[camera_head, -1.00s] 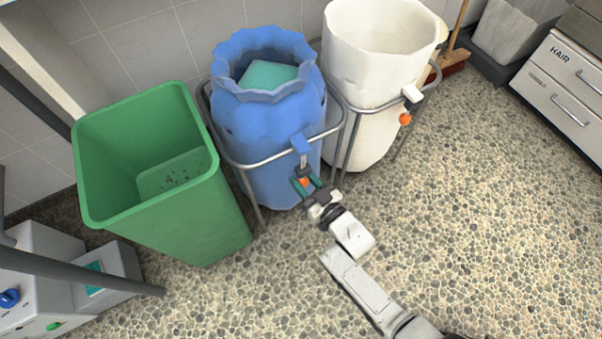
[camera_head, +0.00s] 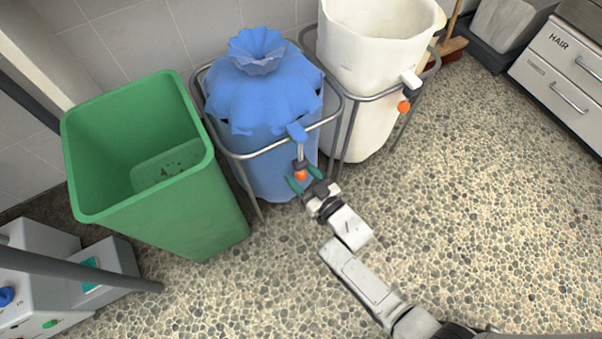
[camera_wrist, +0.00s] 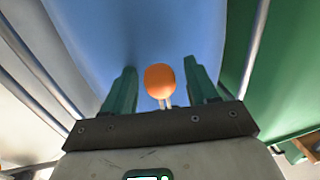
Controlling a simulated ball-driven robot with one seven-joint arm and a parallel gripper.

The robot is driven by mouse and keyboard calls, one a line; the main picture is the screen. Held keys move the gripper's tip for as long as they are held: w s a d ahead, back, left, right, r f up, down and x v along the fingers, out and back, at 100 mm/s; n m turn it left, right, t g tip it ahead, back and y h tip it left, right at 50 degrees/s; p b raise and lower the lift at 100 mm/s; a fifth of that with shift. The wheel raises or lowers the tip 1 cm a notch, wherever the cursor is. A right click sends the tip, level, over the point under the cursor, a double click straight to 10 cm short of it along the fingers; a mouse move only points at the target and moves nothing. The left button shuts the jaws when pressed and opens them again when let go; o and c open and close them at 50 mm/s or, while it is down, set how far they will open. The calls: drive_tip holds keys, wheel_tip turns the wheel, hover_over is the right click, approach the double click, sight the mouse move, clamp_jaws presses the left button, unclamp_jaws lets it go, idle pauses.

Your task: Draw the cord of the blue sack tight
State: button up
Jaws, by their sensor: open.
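The blue sack (camera_head: 262,105) hangs in a grey metal frame, its mouth gathered into a narrow ruffled neck on top. Its cord hangs at the front right from a blue tab and ends in an orange toggle (camera_head: 300,175). The toggle also shows in the wrist view (camera_wrist: 160,81), with two pale cord strands below it. My gripper (camera_head: 304,180) is at the toggle with green fingers open on either side of it. In the wrist view a gap shows between the toggle and each finger. The sack's contents are hidden.
A green bin (camera_head: 150,170) stands left of the sack. A white sack (camera_head: 365,75) with its own orange toggle (camera_head: 403,106) stands close on the right. A drawer cabinet (camera_head: 565,75) is at the far right.

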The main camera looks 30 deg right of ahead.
drive_tip(key=s+d+p, duration=0.1)
drive_tip(key=s+p, duration=0.1)
drive_tip(key=s, duration=0.8)
drive_tip(key=shift+s+d+p, duration=0.3)
drive_tip(key=shift+p, duration=0.05)
drive_tip(key=shift+w, duration=0.1)
drive_tip(key=s+d+r+m+g+h, duration=0.25)
drive_tip(key=d+g, duration=0.35)
drive_tip(key=g, duration=0.4)
drive_tip(key=s+r+g, duration=0.7)
drive_tip(key=s+r, duration=0.1)
drive_tip(key=s, duration=0.4)
wheel_tip(320, 180, up, 33)
drive_tip(key=p, duration=3.3)
drive_tip(key=shift+s+h, duration=0.1)
drive_tip(key=shift+h, duration=0.15)
